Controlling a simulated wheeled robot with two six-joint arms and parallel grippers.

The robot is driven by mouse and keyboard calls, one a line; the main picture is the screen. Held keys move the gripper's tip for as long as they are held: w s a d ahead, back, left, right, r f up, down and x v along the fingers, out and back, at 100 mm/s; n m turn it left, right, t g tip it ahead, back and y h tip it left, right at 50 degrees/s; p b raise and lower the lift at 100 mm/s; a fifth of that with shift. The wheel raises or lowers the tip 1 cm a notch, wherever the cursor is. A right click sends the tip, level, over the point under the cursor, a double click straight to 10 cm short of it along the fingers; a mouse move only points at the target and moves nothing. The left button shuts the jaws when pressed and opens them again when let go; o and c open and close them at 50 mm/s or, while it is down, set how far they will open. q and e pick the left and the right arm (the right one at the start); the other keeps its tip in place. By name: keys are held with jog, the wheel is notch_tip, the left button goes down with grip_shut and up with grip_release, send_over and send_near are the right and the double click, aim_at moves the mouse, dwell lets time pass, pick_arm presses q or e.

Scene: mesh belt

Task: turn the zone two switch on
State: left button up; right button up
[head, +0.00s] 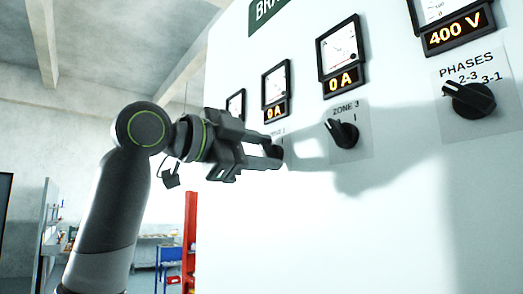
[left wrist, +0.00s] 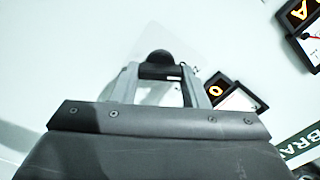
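The zone two switch (head: 273,151) is a black rotary knob on the pale panel, partly hidden behind my left gripper. In the left wrist view the dark knob (left wrist: 159,57) shows just ahead of and between the fingertips. My left gripper (head: 270,152) reaches in from the left, its two fingers apart, one above and one below the knob. I cannot make out contact or the knob's pointer direction. My right gripper is not in view.
A zone 3 knob (head: 343,133) stands to the right, and a phases knob (head: 469,99) farther right. Meters reading 0 A (head: 276,112) and 400 V (head: 456,32) sit above. A red post (head: 190,240) and blue shelving (head: 170,255) are left, behind the panel's edge.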

pick_arm(q)
jog(key=shift+c, duration=1.2)
jog(key=shift+m, duration=0.3)
jog(key=shift+m+p, duration=0.6)
jog(key=shift+m, duration=0.3)
jog(key=m+p, duration=0.1)
jog(key=m, duration=0.1)
jog(key=shift+m, duration=0.3)
jog(key=m+p, duration=0.1)
jog(key=m, duration=0.2)
jog(key=shift+f+m, duration=0.15)
jog(key=shift+m, duration=0.15)
jog(key=shift+f+m+p, duration=0.1)
jog(key=shift+m+p, duration=0.25)
jog(key=shift+m, duration=1.25)
